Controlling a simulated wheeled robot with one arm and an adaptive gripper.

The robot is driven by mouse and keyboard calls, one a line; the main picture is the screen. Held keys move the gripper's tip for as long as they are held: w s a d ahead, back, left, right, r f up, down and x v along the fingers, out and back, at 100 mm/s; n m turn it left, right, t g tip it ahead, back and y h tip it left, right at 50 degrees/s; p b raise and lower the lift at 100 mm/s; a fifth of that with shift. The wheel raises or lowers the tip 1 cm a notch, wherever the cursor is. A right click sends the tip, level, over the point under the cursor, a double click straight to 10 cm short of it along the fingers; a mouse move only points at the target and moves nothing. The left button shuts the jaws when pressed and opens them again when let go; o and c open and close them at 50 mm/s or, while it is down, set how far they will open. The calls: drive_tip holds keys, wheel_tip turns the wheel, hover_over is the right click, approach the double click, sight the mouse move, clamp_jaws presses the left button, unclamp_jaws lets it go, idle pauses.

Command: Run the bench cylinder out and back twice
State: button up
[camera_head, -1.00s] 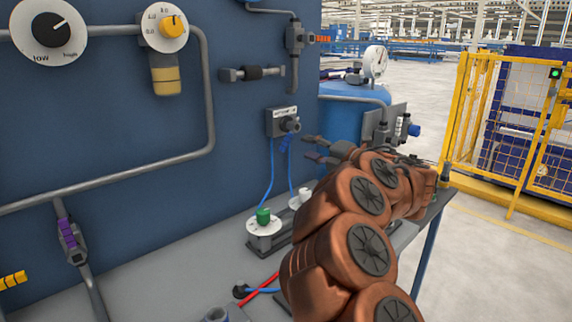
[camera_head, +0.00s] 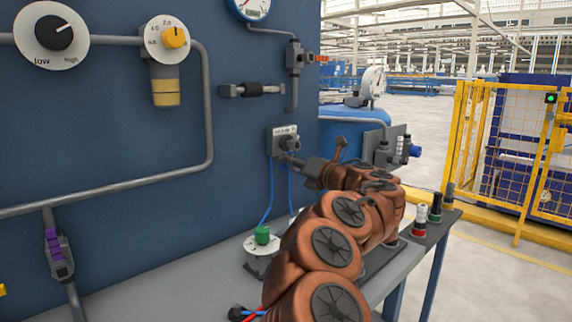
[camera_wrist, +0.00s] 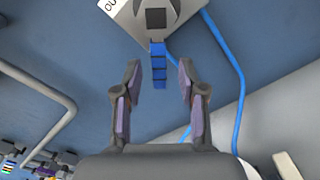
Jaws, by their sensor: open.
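A hand valve (camera_head: 284,140) sits on a labelled plate on the blue panel. In the wrist view its grey body (camera_wrist: 155,18) is at the top, with a blue lever (camera_wrist: 158,68) hanging down. Part of the label reads "OU". My gripper (camera_wrist: 159,88) is open, with one finger on each side of the lever's lower end and visible gaps between. In the head view my gripper (camera_head: 308,162) is at the valve, and the lever is hard to make out. I cannot identify the bench cylinder; my arm covers much of the bench.
Blue tubes (camera_head: 271,195) run down from the valve. A green-knobbed dial (camera_head: 262,238) stands on the grey bench. A blue tank (camera_head: 350,132) is behind my arm, and grey pipes cross the panel.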

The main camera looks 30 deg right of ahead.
drive_tip(key=shift+x, duration=1.25)
clamp_jaws()
